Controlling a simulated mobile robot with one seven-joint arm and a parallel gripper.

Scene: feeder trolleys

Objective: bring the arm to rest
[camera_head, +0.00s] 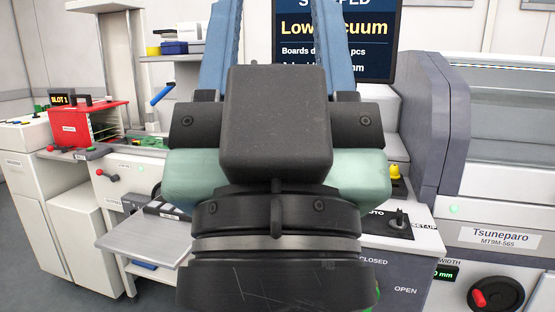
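My gripper (274,20) fills the middle of the view, seen from behind at close range. Its black body and wrist ring stand upright in the picture, with pale green blocks on both sides. Two blue fingers reach up and away, set well apart, and their tips run past the top edge. Nothing shows between the visible parts of the fingers except the white wall and part of a screen. The gripper hides much of the machine behind it.
A grey machine labelled Tsuneparo (500,237) stands at the right, with a red-handled crank (495,295). A dark screen (350,38) is behind my gripper. At left are a red magazine rack (88,122), white cabinets (75,225) and a projecting grey plate (145,238). Grey floor shows at lower left.

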